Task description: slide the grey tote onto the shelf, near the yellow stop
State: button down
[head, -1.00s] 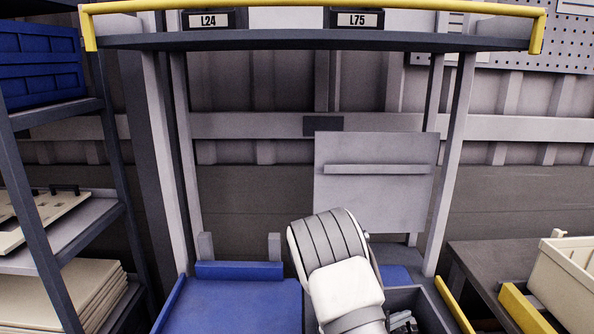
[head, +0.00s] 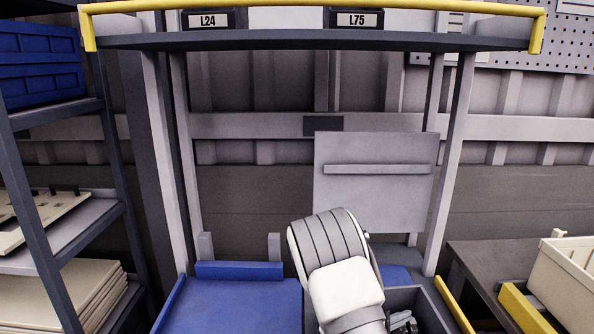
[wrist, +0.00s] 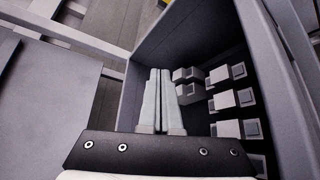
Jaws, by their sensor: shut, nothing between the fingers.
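The grey tote (head: 428,310) is an open dark grey box at the bottom of the head view, right of my arm and partly cut off by the frame. In the wrist view the tote (wrist: 182,42) surrounds my gripper (wrist: 160,74), with several pale blocks inside to the right. The fingers are together and hold nothing. I cannot tell whether they touch the tote. A dark surface (head: 478,258) lies to the right in the head view. A yellow bar (head: 454,305) stands beside the tote, and another yellow piece (head: 525,307) is farther right; I cannot tell which is the stop.
A blue surface (head: 235,305) lies left of my arm. A grey upright panel (head: 375,200) stands behind. A cream bin (head: 570,275) is at the right edge. A rack (head: 118,215) with boards stands at left. An overhead shelf (head: 285,40) has a yellow rail.

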aim_at(431, 317)
jog(key=shift+s+d+f, duration=0.2)
jog(key=shift+f, duration=0.2)
jog(key=shift+w+d+b, duration=0.15)
jog(key=shift+d+b, duration=1.1)
jog(key=shift+d, duration=1.2)
jog(key=shift+w+d+b, duration=0.1)
jog(key=shift+d+b, duration=1.15)
jog(key=shift+d, duration=1.2)
jog(key=shift+a, duration=1.45)
notch_tip(431, 317, up, 16)
jog(key=p, duration=0.7)
jog(key=shift+w+f, duration=0.2)
jog(key=shift+d, duration=0.1)
